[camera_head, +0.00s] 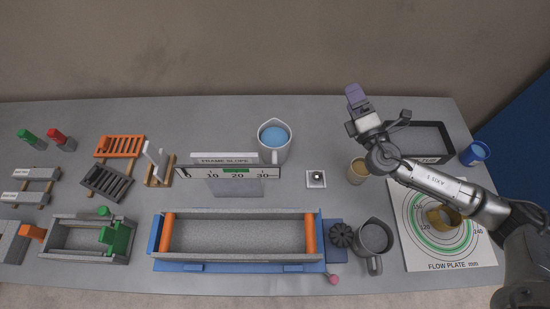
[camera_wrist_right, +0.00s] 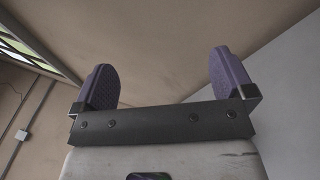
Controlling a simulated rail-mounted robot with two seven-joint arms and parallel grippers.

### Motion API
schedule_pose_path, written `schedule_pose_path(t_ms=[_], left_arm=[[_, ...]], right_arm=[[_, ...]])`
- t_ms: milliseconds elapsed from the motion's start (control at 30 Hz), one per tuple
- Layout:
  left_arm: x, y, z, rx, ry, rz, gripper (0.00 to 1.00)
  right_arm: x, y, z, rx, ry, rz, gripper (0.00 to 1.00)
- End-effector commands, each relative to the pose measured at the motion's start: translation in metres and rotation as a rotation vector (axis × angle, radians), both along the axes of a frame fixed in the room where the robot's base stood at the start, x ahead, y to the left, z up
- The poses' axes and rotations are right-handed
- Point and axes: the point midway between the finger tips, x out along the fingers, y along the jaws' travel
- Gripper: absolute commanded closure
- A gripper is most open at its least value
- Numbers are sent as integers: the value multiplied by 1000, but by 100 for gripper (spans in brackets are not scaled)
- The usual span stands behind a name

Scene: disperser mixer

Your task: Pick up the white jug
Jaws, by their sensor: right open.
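The white jug (camera_head: 284,152) stands upright at the back middle of the table, behind the ruled bar, with blue contents showing in its open top. My left gripper is not in view.
A grey jug (camera_head: 374,240) stands nearer the front, beside a blue-framed trough (camera_head: 240,266). Table left of the jug's back is clear.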

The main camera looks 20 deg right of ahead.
Motion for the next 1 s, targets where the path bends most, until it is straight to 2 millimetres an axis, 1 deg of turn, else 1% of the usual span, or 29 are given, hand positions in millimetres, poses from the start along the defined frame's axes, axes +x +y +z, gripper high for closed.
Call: schedule_pose_path(t_ms=[33,67,100,200,300,400,533,700,833,1000], left_arm=[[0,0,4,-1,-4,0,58],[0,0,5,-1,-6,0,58],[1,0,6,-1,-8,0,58],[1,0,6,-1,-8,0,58],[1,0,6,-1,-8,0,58],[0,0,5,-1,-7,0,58],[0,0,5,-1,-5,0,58],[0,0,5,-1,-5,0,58],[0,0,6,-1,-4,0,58],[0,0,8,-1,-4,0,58]], right_arm=[[1,9,-9,-148,11,74,0],[2,17,-16,-237,15,126,0],[1,27,-27,-351,24,192,0],[-3,50,-55,-623,47,350,0],[-11,64,-80,-860,71,488,0],[-21,74,-101,-1046,89,611,0],[-35,82,-121,-1200,106,737,0],[-44,88,-133,-1293,106,829,0],[-35,97,-137,-1315,89,825,0],[-15,117,-149,-1316,87,823,0]])
